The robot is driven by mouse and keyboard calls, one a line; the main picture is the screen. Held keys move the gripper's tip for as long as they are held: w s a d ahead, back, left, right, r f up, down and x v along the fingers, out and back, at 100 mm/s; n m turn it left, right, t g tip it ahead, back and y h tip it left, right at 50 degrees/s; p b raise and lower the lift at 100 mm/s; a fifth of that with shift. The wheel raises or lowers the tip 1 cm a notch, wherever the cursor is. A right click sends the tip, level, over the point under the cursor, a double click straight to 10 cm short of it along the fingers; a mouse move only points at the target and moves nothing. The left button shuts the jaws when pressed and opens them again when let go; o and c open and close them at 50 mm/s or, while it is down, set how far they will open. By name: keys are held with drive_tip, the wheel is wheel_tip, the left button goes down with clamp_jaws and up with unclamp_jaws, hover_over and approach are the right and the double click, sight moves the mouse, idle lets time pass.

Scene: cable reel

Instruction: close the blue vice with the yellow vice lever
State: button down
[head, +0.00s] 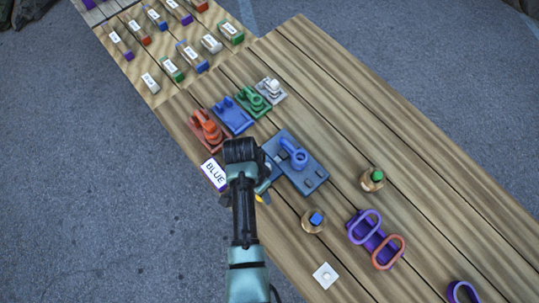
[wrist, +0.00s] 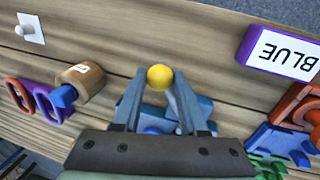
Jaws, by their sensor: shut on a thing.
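The blue vice (head: 303,170) sits on the wooden table, just right of my arm in the head view. In the wrist view its blue body (wrist: 157,113) shows partly behind my fingers. The yellow vice lever (wrist: 160,77) shows as a round yellow knob between my fingertips. A small yellow bit (head: 260,198) of it shows beside my arm in the head view. My gripper (wrist: 160,83) is shut on the lever; in the head view my arm mostly hides it. The vice's jaw gap is hidden.
A BLUE label block (head: 214,174) lies left of my arm. Orange (head: 208,130), blue (head: 233,116), green (head: 253,101) and white (head: 270,90) devices stand behind. Round wooden bases (head: 313,221) and purple-orange rings (head: 376,240) are at the right.

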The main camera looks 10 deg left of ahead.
drive_tip(key=a+m, duration=0.2)
drive_tip(key=m, duration=0.1)
drive_tip(key=shift+w+a, duration=0.15)
drive_tip(key=shift+w, duration=0.05)
drive_tip(key=a+m, duration=0.2)
drive_tip(key=shift+w+m+g+y, duration=0.3)
drive_tip(key=shift+w+g+y, duration=0.1)
drive_tip(key=shift+w+a+m+y+b, duration=0.15)
drive_tip(key=shift+w+a+m+b, duration=0.3)
drive_tip(key=shift+m, duration=0.6)
drive_tip(key=shift+w+a+m+y+b, duration=0.15)
drive_tip(key=shift+w+a+m, duration=0.3)
drive_tip(key=shift+a+m, duration=0.45)
drive_tip(key=shift+w+d+r+m, duration=0.1)
drive_tip(key=shift+d+m, duration=0.1)
drive_tip(key=shift+m, duration=0.05)
drive_tip(key=shift+c, duration=2.3)
unclamp_jaws()
wheel_tip(320, 180, up, 13)
drive_tip(key=w, duration=0.2)
drive_tip(key=shift+w+a+p, duration=0.15)
drive_tip(key=shift+a+p, duration=0.05)
drive_tip(key=shift+p, duration=0.25)
drive_tip(key=shift+f, duration=0.2)
